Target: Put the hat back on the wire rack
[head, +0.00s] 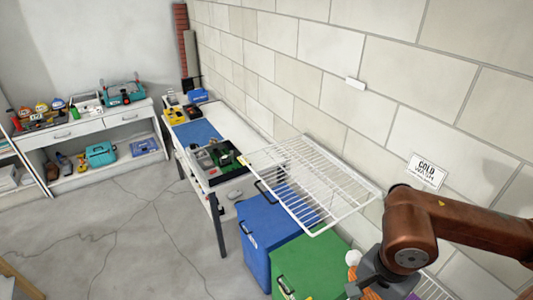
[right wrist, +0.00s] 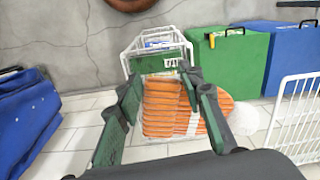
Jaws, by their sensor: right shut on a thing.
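The hat is an orange and white striped knit thing with a white pompom. In the right wrist view the hat (right wrist: 170,112) lies between the two fingers of my right gripper (right wrist: 162,84), which is shut on it. In the head view the gripper (head: 372,284) is at the lower right, and only a little of the hat (head: 352,272) shows beside it. The white wire rack (head: 318,182) juts from the block wall, above and to the left of the gripper. White wire bars (right wrist: 298,122) also show at the right of the wrist view. My left gripper is out of view.
A blue bin (head: 262,228) and a green bin (head: 308,268) stand below the rack. More white wire (head: 432,288) shows at the lower right. A workbench (head: 222,178) with tools stands along the wall. The floor at left is open.

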